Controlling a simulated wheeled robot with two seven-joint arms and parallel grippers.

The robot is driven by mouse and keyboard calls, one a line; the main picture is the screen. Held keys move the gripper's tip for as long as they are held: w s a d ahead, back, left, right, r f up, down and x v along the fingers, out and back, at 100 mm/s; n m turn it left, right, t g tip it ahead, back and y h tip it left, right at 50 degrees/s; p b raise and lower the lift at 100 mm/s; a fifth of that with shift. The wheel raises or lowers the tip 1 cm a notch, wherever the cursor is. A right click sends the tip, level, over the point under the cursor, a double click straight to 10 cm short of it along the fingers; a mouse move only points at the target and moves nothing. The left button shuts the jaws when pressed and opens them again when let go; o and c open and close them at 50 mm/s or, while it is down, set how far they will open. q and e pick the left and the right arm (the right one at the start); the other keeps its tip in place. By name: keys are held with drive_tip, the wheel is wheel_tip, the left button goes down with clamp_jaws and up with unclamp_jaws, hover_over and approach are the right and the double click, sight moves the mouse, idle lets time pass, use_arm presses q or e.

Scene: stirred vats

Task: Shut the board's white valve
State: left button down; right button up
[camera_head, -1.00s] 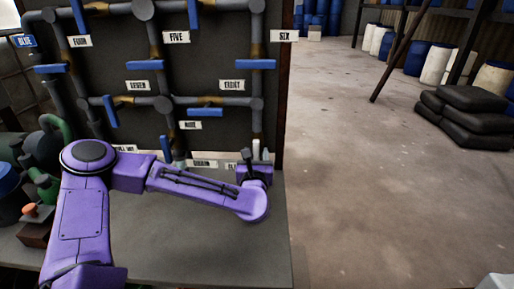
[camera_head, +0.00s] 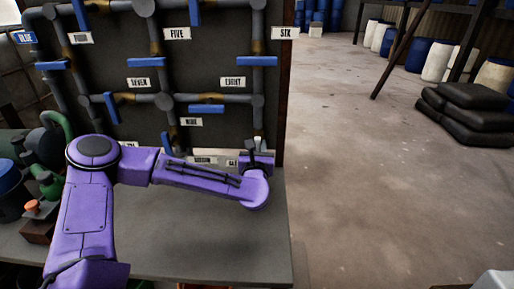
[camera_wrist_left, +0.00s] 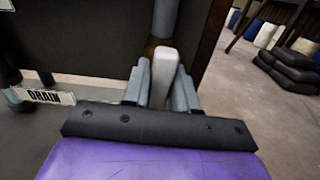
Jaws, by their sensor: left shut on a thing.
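The board's white valve handle (camera_wrist_left: 163,72) shows in the left wrist view as a pale lever on a vertical grey pipe with a brownish joint. My left gripper (camera_wrist_left: 160,88) has one finger on each side of the handle and is shut on it. In the head view the gripper (camera_head: 255,153) is at the lower right corner of the board (camera_head: 210,50). There only a small white bit of the handle (camera_head: 258,140) shows above the gripper. The handle's exact angle to the pipe is hard to tell.
Several blue valve handles, such as the one by the EIGHT label (camera_head: 250,61), sit on the board's pipes. A DRAIN label (camera_wrist_left: 45,97) is left of the gripper. Green and dark machinery (camera_head: 45,150) stands at the left of the grey bench (camera_head: 190,245).

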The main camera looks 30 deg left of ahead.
use_arm(q)
drive_tip(key=m, duration=0.4)
drive_tip(key=shift+w+d+m, duration=0.2)
drive_tip(key=shift+d+m, duration=0.1)
drive_tip(key=m, duration=0.1)
drive_tip(key=m+p, duration=0.1)
drive_tip(key=m, duration=0.1)
drive_tip(key=shift+w+d+f+m, duration=0.1)
drive_tip(key=shift+d+m, duration=0.05)
drive_tip(key=shift+m, duration=0.15)
drive_tip(key=shift+w+d+f+m+p, duration=0.1)
drive_tip(key=shift+f+m+p, duration=0.2)
drive_tip(key=shift+m, duration=1.25)
drive_tip(key=shift+s+d+f+m+p, duration=0.1)
drive_tip(key=shift+m+p, duration=0.25)
drive_tip(key=shift+m, duration=1.15)
drive_tip(key=shift+w+f+m+p, duration=0.1)
drive_tip(key=shift+f+m+p, duration=0.2)
drive_tip(key=shift+m, duration=1.25)
drive_tip(key=c, duration=1)
unclamp_jaws()
